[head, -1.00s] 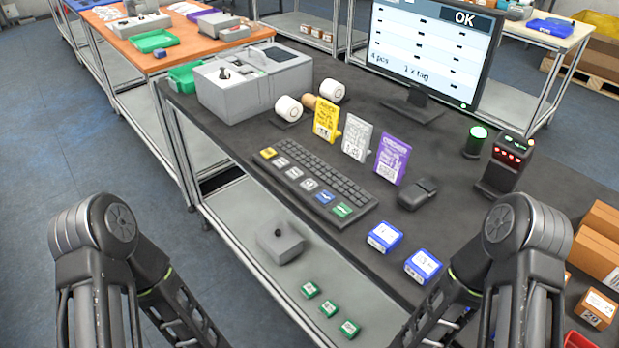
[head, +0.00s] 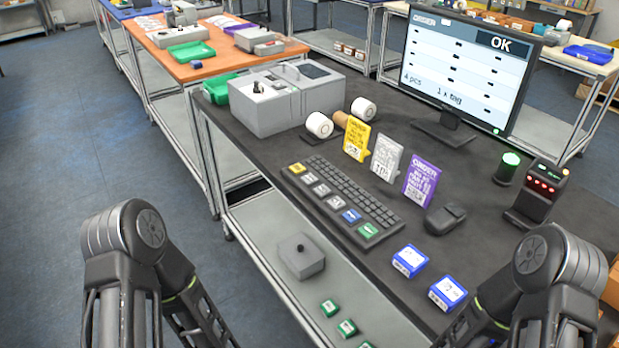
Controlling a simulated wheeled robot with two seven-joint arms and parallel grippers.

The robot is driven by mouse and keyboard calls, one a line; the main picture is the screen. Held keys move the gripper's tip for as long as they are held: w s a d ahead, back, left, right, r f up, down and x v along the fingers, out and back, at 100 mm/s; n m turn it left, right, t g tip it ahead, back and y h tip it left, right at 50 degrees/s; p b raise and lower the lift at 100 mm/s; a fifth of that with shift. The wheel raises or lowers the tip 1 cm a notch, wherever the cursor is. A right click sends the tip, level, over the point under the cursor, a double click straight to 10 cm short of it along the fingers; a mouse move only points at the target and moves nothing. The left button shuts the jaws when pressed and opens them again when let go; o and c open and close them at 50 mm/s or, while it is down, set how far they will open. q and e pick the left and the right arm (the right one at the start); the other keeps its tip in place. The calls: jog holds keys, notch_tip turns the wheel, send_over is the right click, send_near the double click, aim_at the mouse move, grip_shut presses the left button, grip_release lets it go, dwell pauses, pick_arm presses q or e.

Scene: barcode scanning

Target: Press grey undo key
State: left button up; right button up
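The dark keyboard (head: 360,190) lies on the near edge of the dark table. Along its near side runs a row of larger keys: a yellow key (head: 297,168), grey keys (head: 321,189), a blue key (head: 351,215) and a green key (head: 368,230). The print on the grey keys is too small to tell which one is undo. My two arms come in at the bottom left and bottom right, in front of the table. Both grippers are below the frame, and nothing of mine touches the keyboard.
Yellow, white and purple tag cards (head: 421,184) stand behind the keyboard. A black mouse-like device (head: 445,218) and blue boxes (head: 410,261) lie to its right. The monitor (head: 462,68) reads OK. A grey box with a black knob (head: 301,256) sits on the lower shelf.

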pick_arm(q)
grip_shut()
dwell(1.4)
